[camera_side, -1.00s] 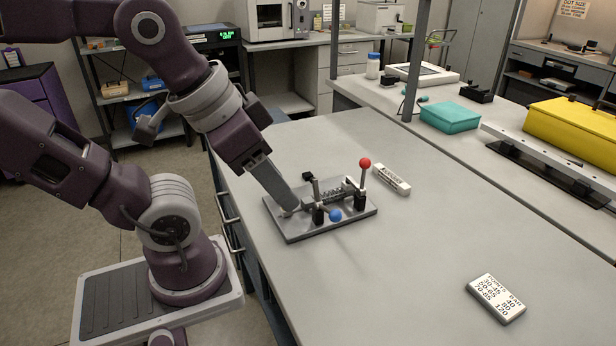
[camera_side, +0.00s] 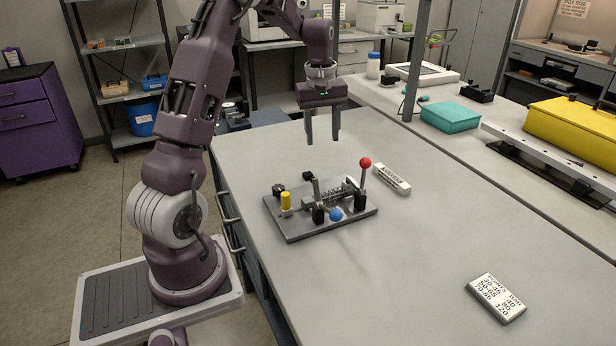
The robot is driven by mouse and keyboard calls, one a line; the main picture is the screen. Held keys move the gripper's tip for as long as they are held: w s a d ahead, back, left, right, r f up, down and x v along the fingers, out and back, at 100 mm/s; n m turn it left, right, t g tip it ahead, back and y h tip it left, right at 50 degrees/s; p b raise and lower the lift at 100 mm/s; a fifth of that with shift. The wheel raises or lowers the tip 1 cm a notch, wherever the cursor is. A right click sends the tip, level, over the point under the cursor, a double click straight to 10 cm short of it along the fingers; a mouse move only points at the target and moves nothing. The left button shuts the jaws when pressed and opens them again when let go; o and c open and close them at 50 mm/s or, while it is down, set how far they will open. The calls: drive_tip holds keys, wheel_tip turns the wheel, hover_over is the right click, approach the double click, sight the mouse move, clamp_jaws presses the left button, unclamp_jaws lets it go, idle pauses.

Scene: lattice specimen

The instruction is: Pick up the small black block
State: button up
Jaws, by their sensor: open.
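A grey fixture plate (camera_side: 292,232) lies on the bench. I cannot tell which one the task names. My gripper (camera_side: 323,138) is open and empty, fingers pointing down, in the air above and behind the plate. It touches nothing.
A white labelled bar (camera_side: 391,180) lies just right of the plate. A white card block (camera_side: 497,298) lies at the front right of the bench. A grey post (camera_side: 416,60) stands at the back. The bench (camera_side: 430,260) is otherwise clear in front.

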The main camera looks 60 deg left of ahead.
sight(308, 174)
drive_tip(key=a+f+n, duration=0.1)
drive_tip(key=a+f, duration=0.1)
drive_tip(key=a+f+n, duration=0.1)
drive_tip(key=a+f, duration=0.1)
drive_tip(key=f, duration=0.1)
drive_tip(key=s+a+f, duration=0.1)
drive_tip(key=a+f, duration=0.2)
drive_tip(key=shift+n+g, duration=0.4)
drive_tip(key=f, duration=0.6)
drive_tip(key=shift+d+f, duration=0.2)
drive_tip(key=shift+d, duration=0.15)
drive_tip(key=shift+c, duration=0.4)
clamp_jaws()
